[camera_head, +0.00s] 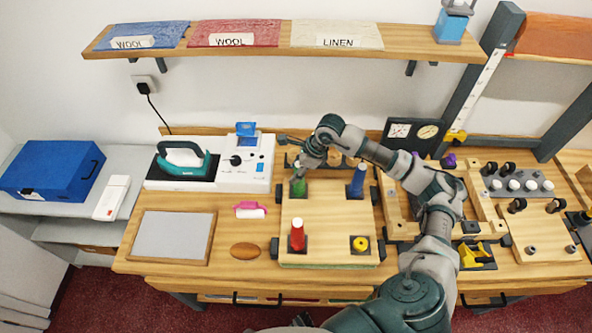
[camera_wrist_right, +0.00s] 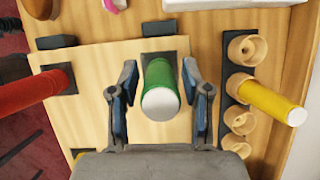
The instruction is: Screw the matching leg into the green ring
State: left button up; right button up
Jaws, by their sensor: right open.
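The green leg (camera_head: 299,187), a green cylinder with a white end, stands at the far left corner of the wooden board (camera_head: 328,212). In the right wrist view the green leg (camera_wrist_right: 161,92) rises from a dark square plate that hides any green ring. My right gripper (camera_head: 303,174) is over this corner. In the wrist view its fingers (camera_wrist_right: 161,104) are open on both sides of the leg, with gaps visible. A red leg (camera_head: 297,236) and a blue leg (camera_head: 356,181) stand at other corners. A yellow ring (camera_head: 360,244) sits bare at the near right corner. My left gripper is not in view.
A rack of wooden cups (camera_wrist_right: 241,83) beside the board holds a yellow leg (camera_wrist_right: 272,101). An iron (camera_head: 182,160) and a white station (camera_head: 245,172) stand left of the board. A grey-topped frame (camera_head: 172,236) lies at the left. My right arm crosses the rack area.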

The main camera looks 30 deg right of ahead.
jog(key=n+g, duration=0.1)
jog(key=n, duration=0.2)
jog(key=shift+f+y+b, duration=0.15)
jog(key=shift+y+b, duration=0.2)
jog(key=shift+y, duration=0.05)
jog(key=n, duration=0.2)
jog(key=n+g+b, duration=0.1)
jog(key=shift+s+a+n+g, duration=0.2)
jog(key=shift+n+g, duration=0.1)
jog(key=shift+n, duration=0.1)
jog(key=n, duration=0.1)
jog(key=n+g+b, duration=0.1)
jog(key=n, duration=0.2)
jog(key=shift+s+g+b, duration=0.25)
jog(key=shift+g+b, duration=0.05)
jog(key=shift+g, duration=0.1)
jog(key=shift+n, duration=0.4)
jog(key=shift+s, duration=0.1)
